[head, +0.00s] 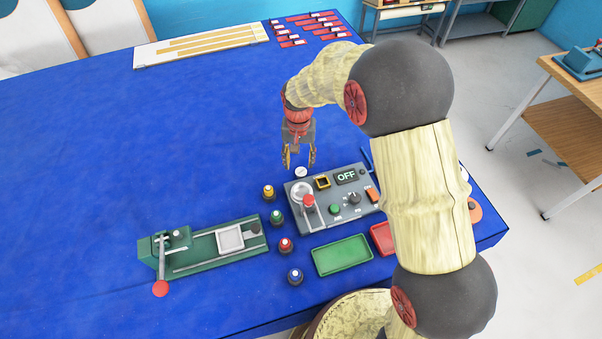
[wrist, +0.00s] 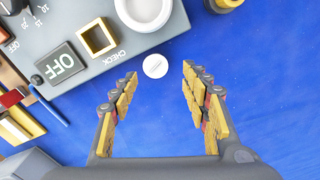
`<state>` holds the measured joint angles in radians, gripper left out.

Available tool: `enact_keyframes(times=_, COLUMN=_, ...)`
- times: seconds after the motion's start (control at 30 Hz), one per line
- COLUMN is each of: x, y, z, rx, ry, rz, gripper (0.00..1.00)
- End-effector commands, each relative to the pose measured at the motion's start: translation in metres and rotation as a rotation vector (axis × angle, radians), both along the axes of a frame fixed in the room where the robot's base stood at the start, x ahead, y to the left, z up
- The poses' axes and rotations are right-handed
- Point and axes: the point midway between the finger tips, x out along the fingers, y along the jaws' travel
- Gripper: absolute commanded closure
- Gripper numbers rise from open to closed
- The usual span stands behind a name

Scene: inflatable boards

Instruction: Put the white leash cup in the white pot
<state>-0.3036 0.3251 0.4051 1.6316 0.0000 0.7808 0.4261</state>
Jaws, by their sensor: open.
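The white leash cup (head: 301,171) is a small white disc lying on the blue tabletop, close to the back edge of the grey control panel. In the wrist view the cup (wrist: 155,66) shows between and just beyond my fingertips, apart from both. The white pot (head: 301,188) is a round white dish on the panel's back left corner; it is cut by the top edge in the wrist view (wrist: 144,10). My gripper (head: 299,163) is open and empty, pointing down above the table by the cup; its two padded fingers also show in the wrist view (wrist: 160,73).
The grey panel (head: 326,220) carries an OFF display, a yellow square frame (head: 322,182) and a red-topped lever (head: 309,201). Several colored knobs stand left of it. A green fixture (head: 212,245) and green tray (head: 342,255) are nearer. The table's left side is clear.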

Motion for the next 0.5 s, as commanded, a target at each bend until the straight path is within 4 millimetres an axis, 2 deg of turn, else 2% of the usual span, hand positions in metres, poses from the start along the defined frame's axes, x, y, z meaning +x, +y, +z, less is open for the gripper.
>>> enact_keyframes(times=0.17, x=-0.002, y=-0.003, z=-0.014, rx=-0.001, ry=0.001, rz=0.0, gripper=0.53)
enact_keyframes(times=0.4, x=-0.005, y=-0.006, z=-0.048, rx=-0.001, ry=0.001, rz=0.0, gripper=0.53)
enact_keyframes(times=0.5, x=-0.004, y=-0.006, z=-0.052, rx=0.0, ry=-0.001, rz=0.0, gripper=0.53)
